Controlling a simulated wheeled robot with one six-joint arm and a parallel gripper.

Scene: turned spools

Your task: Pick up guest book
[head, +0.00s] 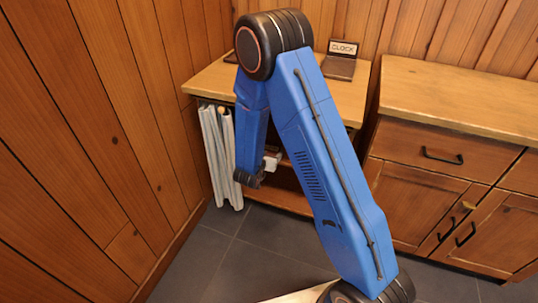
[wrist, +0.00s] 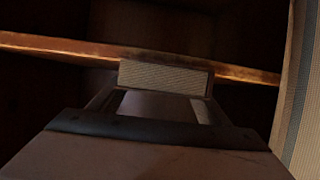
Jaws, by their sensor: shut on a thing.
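My gripper (head: 268,164) is low in front of the open shelf unit, partly hidden behind my blue arm in the head view. In the wrist view my gripper (wrist: 163,104) is shut on a pale ribbed block (wrist: 163,76) that looks like the page edge of a book. I cannot tell for certain that it is the guest book, as no title shows. The block is in front of the edge of a wooden shelf board (wrist: 50,47). Whether it touches the board is unclear.
A wooden cabinet (head: 415,140) is on the right, and a plank wall (head: 90,130) on the left. Grey floor (head: 270,240) is in front.

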